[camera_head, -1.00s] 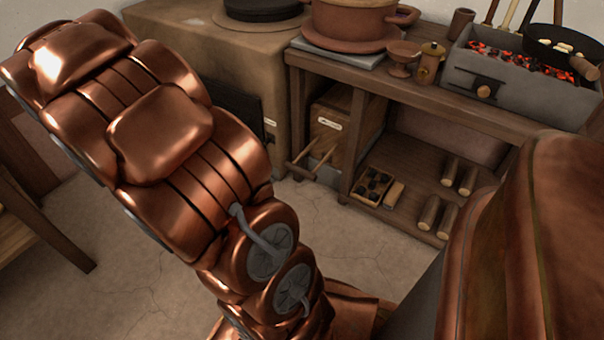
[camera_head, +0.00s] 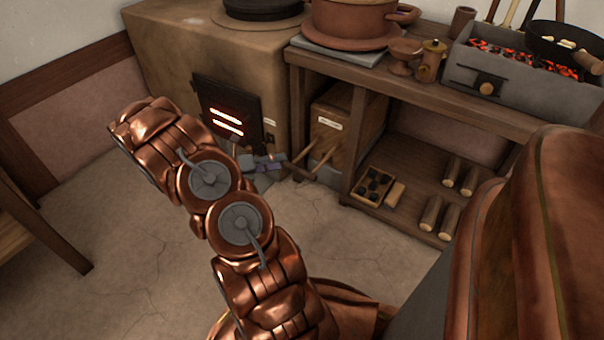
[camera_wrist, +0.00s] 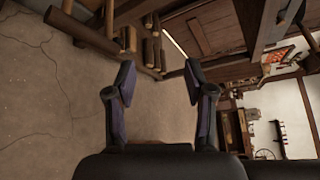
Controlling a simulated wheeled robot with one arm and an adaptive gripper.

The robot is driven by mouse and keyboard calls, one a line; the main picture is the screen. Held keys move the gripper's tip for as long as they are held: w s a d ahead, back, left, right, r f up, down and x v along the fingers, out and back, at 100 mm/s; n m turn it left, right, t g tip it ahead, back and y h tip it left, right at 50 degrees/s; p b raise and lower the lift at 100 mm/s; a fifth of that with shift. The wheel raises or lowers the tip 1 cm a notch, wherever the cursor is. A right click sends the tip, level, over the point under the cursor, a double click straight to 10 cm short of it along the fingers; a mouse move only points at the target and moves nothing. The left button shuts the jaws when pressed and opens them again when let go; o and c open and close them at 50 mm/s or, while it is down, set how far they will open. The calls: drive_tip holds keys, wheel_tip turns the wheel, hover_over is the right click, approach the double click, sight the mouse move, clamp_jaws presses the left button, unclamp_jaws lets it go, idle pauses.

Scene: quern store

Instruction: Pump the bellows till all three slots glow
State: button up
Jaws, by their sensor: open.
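The stove's dark door (camera_head: 225,90) shows two orange glowing slots (camera_head: 228,122). My arm stands in front of its lower edge, so I cannot tell whether a third slot is lit. The bellows look like a wooden box (camera_head: 335,128) with a pale label, under the bench. Its wooden handle rods (camera_head: 322,157) stick out at the front. My gripper (camera_head: 266,161) is low beside the stove, just left of the rods and apart from them as far as I can see. In the wrist view my gripper (camera_wrist: 158,80) is open, with bare floor between its fingers.
A wooden bench holds an orange pot (camera_head: 350,20), a goblet (camera_head: 405,52) and a charcoal grill (camera_head: 515,75) with a pan. Its lower shelf holds a divided box (camera_head: 373,186) and several short logs (camera_head: 450,172). The floor in front is clear.

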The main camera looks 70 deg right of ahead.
sight(298, 173)
drive_tip(key=d+f+n+t+h, duration=0.1)
drive_tip(key=d+f+n, duration=0.25)
drive_tip(key=f, duration=0.25)
drive_tip(key=d+f+n+h, duration=0.1)
drive_tip(key=d+f+n, duration=0.1)
drive_tip(key=f+n, duration=0.3)
drive_tip(key=shift+m, duration=0.45)
drive_tip(key=shift+s+d+f+b, duration=0.5)
drive_tip(key=shift+s+d+b, duration=0.15)
drive_tip(key=shift+d, duration=0.35)
drive_tip(key=shift+s+d+f+b, duration=0.45)
drive_tip(key=shift+s+d+b, duration=0.2)
drive_tip(key=shift+d, duration=0.3)
drive_tip(key=shift+s+d+f+b, duration=0.55)
drive_tip(key=shift+s+d, duration=0.2)
drive_tip(key=shift+d, duration=0.25)
clamp_jaws()
